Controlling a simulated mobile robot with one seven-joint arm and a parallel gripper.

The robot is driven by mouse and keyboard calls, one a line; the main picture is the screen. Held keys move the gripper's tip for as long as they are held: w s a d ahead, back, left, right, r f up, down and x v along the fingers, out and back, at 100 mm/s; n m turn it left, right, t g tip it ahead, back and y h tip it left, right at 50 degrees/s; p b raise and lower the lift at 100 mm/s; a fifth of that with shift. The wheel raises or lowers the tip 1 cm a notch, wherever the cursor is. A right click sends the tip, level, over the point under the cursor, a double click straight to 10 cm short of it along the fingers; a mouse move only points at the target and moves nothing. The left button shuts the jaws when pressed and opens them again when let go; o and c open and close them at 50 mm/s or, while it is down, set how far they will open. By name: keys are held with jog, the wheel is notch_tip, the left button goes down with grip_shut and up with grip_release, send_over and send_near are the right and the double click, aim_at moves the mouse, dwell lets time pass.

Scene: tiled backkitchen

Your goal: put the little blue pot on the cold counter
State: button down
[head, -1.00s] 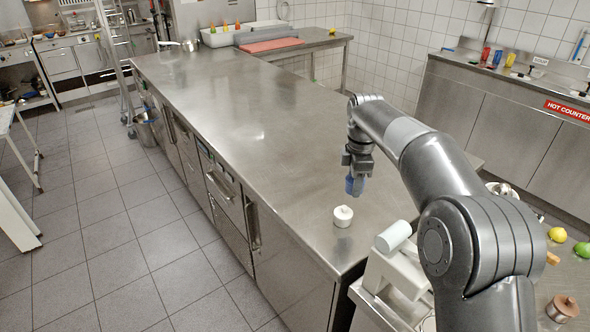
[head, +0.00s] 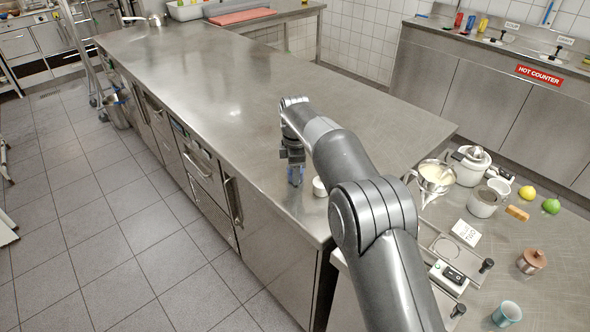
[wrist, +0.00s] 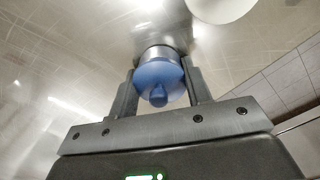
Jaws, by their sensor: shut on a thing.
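The little blue pot (wrist: 160,74) is between the two fingers of my gripper in the wrist view, with its knobbed lid facing the camera. My gripper (head: 294,172) is shut on it and points down over the near end of the long steel counter (head: 225,110). The pot also shows as a small blue patch (head: 296,178) in the head view. I cannot tell whether its base touches the steel. No cold counter sign is in view.
A white lidded pot (head: 319,187) stands on the counter just right of my gripper. A red "HOT COUNTER" sign (head: 539,75) marks the right wall counter. The long counter's middle is clear. A cluttered side table (head: 485,250) holds pots, fruit and a cup (head: 507,313).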

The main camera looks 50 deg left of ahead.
jog(key=c, duration=0.7)
grip_release()
jog(key=shift+f, duration=0.1)
notch_tip(320, 180, up, 12)
jog(key=shift+s+d+r, duration=0.1)
jog(key=shift+d+r, duration=0.05)
jog(key=shift+r, duration=0.05)
